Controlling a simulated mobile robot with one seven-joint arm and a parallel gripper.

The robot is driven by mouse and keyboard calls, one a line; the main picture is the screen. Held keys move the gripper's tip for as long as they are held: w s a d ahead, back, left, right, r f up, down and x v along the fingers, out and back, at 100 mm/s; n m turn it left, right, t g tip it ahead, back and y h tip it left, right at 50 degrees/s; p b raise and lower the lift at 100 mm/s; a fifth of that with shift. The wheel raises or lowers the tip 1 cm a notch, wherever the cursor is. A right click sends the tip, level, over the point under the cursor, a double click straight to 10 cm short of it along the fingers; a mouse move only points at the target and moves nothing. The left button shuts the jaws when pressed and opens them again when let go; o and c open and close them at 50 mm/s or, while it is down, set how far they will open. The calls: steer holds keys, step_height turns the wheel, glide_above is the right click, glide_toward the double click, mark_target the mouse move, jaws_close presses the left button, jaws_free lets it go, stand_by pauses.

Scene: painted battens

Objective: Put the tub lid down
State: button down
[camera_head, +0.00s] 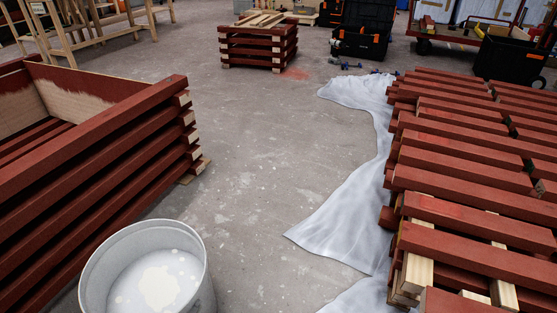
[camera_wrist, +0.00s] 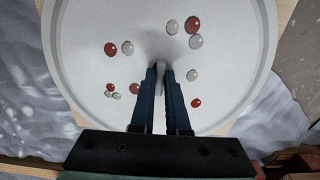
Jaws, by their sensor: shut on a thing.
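The tub lid (camera_wrist: 95,72) is a pale round disc with a raised rim, filling most of the wrist view. Red and whitish drops dot its face. My gripper (camera_wrist: 161,68) is shut on a small grip at the lid's middle, partly hidden between the dark fingers. Pale wood (camera_wrist: 286,10) shows past the lid's edge; I cannot tell whether the lid touches it. In the head view an open whitish tub (camera_head: 197,262) stands at the lower left with pale paint inside. My gripper and the lid are outside the head view.
Red-painted battens are stacked at left (camera_head: 95,125) and right (camera_head: 470,180), with a smaller stack (camera_head: 258,48) at the back. A crumpled plastic sheet (camera_head: 340,205) lies along the right stack. The concrete floor (camera_head: 250,150) between is mostly clear. Black cases (camera_head: 362,42) stand behind.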

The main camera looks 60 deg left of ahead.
steer(key=shift+f, duration=0.15)
steer(key=c, duration=0.9)
jaws_free()
step_height(320, 180, up, 12)
steer(key=p, duration=0.8)
steer(key=shift+r+p, duration=0.2)
steer(key=shift+p, duration=0.2)
